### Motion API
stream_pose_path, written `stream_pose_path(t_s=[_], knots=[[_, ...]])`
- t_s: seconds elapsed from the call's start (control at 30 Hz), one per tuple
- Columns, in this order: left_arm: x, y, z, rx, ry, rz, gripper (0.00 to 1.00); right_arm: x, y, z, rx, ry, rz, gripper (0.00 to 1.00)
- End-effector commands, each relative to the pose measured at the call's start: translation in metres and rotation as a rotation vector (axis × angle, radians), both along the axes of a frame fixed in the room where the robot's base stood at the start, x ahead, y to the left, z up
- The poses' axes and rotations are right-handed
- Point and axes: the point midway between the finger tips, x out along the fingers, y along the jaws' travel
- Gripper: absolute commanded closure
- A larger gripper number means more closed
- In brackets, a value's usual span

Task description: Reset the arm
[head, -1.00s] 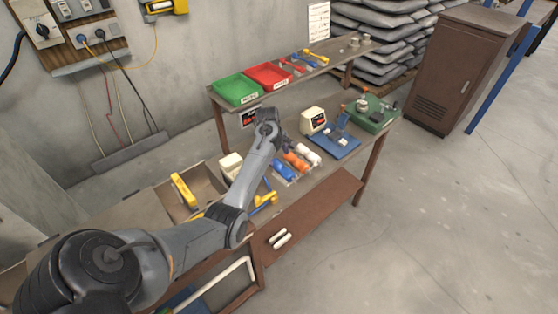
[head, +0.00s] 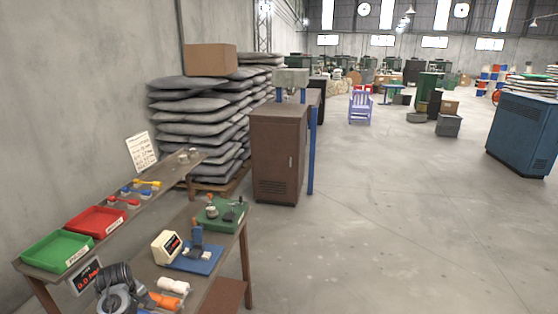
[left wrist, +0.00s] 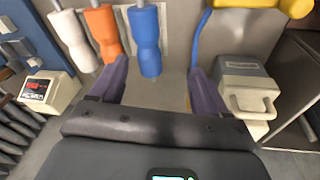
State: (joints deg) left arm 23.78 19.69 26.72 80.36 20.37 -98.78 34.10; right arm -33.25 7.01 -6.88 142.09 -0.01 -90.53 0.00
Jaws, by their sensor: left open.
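My left arm's wrist end (head: 115,288) shows at the bottom left of the head view, over the workbench. Its fingers cannot be made out there. In the left wrist view my left gripper (left wrist: 160,70) is open, with two purple fingers apart and nothing held. A blue spool-shaped piece (left wrist: 146,40) lies just beyond the gap between the fingers. An orange one (left wrist: 103,30) and a white one (left wrist: 73,38) lie to its left. In the head view the white piece (head: 173,286) and the orange piece (head: 165,300) lie beside the wrist. My right gripper is not in view.
A white display box (head: 166,247), a blue fixture (head: 197,255) and a green fixture (head: 221,212) stand on the bench. Green (head: 57,250) and red (head: 95,221) trays sit on the shelf. A brown cabinet (head: 278,155) stands behind. Floor to the right is open.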

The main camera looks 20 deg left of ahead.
Motion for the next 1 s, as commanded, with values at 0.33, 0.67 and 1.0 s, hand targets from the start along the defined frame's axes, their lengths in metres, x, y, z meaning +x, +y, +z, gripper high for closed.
stream_pose_path(t_s=[0.33,0.67,1.0], knots=[[-0.081,-0.185,-0.062,0.265,0.135,-0.884,0.24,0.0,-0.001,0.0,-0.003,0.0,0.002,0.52],[-0.178,-0.335,-0.053,0.276,0.062,-1.457,0.24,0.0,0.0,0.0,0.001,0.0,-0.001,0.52],[-0.217,-0.384,0.014,0.265,-0.011,-1.638,0.24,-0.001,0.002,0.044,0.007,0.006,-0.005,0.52]])
